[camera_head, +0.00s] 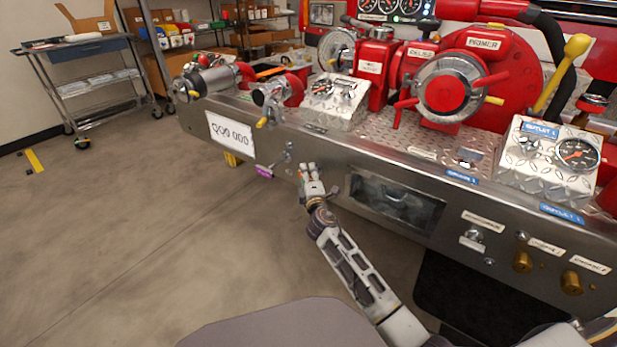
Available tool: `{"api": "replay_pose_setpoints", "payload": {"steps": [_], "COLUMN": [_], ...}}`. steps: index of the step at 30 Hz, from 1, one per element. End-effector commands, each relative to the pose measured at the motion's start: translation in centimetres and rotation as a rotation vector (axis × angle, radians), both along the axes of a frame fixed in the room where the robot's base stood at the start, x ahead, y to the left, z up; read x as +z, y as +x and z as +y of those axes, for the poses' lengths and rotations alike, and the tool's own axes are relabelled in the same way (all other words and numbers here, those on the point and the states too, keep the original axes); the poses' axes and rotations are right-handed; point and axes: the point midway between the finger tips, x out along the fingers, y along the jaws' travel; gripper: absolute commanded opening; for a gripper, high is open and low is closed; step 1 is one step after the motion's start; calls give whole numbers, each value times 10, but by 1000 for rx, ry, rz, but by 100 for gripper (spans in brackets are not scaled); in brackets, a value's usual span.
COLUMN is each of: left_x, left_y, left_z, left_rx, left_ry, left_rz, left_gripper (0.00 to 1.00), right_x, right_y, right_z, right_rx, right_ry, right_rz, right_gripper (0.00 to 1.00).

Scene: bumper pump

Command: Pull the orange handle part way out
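I cannot single out the orange handle with certainty. A long yellow-orange lever (563,72) with a bulbous top stands upright at the upper right of the pump panel. My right gripper (308,169) is in front of the steel bumper face, left of its dark rectangular opening. It is far from that lever. Its fingers are small in the picture, so I cannot tell whether they are apart or hold anything, and the gripper hides the bumper behind it. My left gripper is not in view.
The steel bumper (340,165) runs across the view and carries red pump parts (452,85), gauges and a gauge box (552,160). Brass caps (522,261) stick out at the lower right. A cart (85,75) and shelves stand behind.

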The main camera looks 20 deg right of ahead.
Motion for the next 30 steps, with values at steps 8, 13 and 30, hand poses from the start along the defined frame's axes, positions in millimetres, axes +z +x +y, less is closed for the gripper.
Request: {"api": "replay_pose_setpoints", "payload": {"steps": [8, 13, 30], "left_x": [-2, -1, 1], "left_y": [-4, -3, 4], "left_z": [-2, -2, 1], "left_rx": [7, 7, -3], "left_ry": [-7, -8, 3], "left_rz": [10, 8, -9], "left_gripper": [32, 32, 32], "right_x": [0, 0, -1], "right_y": [0, 0, -19], "right_z": [0, 0, 24], "right_rx": [0, 0, 0], "right_ry": [0, 0, 0], "right_rz": [0, 1, 2], "right_gripper": [5, 0, 0]}}
